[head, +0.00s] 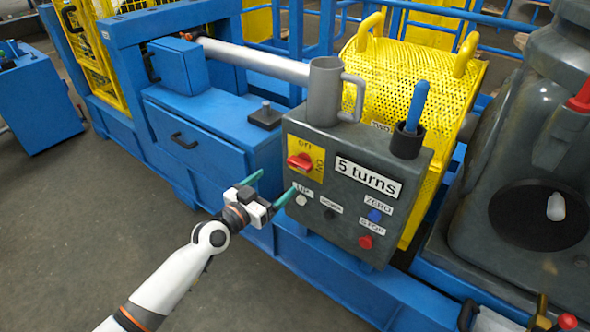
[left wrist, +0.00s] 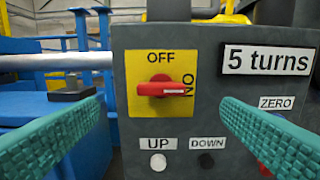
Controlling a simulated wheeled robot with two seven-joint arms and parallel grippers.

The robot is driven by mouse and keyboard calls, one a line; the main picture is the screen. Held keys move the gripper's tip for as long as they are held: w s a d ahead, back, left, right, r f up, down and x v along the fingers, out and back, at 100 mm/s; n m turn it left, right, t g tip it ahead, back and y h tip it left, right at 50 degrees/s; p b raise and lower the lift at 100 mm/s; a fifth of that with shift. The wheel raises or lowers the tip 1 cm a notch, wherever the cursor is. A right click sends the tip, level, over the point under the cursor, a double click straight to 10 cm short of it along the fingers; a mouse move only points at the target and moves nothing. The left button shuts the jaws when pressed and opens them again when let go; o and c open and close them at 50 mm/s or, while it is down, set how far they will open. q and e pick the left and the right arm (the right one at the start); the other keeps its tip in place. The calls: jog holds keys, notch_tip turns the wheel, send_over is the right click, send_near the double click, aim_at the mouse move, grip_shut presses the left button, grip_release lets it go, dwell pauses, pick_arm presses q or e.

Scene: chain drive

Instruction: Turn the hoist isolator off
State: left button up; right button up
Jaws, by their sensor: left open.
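The hoist isolator is a red rotary knob (head: 301,161) on a yellow plate (head: 316,151) on the front of a grey control box (head: 335,228). In the left wrist view the knob (left wrist: 160,89) lies horizontal, its white mark pointing right to ON; OFF is printed above it. My left gripper (head: 270,188) is open and empty, in front of the box and a little below and left of the knob in the head view. In the left wrist view its teal fingers frame the knob from both sides, apart from it. My right gripper's fingers are not visible.
UP (head: 301,200), DOWN (head: 330,213), blue ZERO (head: 374,215) and red STOP (head: 365,242) buttons sit below the knob. A "5 turns" label (head: 367,176) is beside it. A grey mug (head: 324,92) and a cup with a blue-handled tool (head: 408,139) top the box.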

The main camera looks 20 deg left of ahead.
aim_at(297, 165)
pick_arm(q)
jog(key=b+x, duration=0.1)
jog(key=x, duration=0.8)
jog(key=shift+d+f, duration=0.1)
jog(key=shift+w+d, duration=0.15)
jog(key=shift+w, duration=0.25)
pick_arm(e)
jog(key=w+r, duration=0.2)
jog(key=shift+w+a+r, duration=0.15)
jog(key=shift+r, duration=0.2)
pick_arm(q)
jog(key=c, duration=1)
